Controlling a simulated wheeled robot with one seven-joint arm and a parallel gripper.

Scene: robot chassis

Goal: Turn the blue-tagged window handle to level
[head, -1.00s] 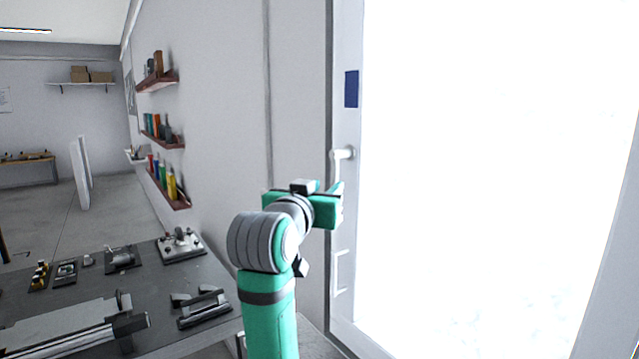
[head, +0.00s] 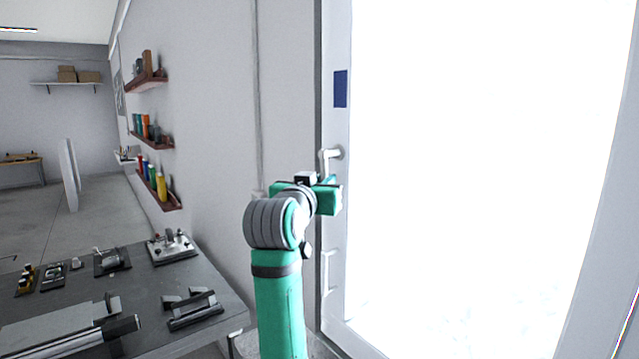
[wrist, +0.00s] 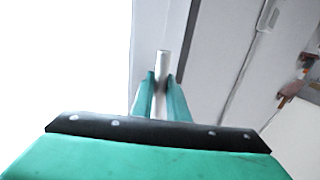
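The window handle (head: 331,154) is a white lever on the frame's left upright. Its grip hangs down from the pivot, near vertical. The blue tag (head: 340,88) is on the same upright above it. My teal gripper (head: 324,182) is at the lever's lower end. In the wrist view the two fingers of my gripper (wrist: 162,90) lie close on either side of the handle (wrist: 162,62), whose end stands up between them. They look shut on it, though the contact itself is small and partly hidden.
The window pane (head: 480,170) is bright white to the right of the handle. A grey workbench (head: 215,335) with metal fixtures stands at lower left. Wall shelves (head: 152,141) with coloured items are farther back on the left. A lower white bracket (head: 327,265) is on the frame.

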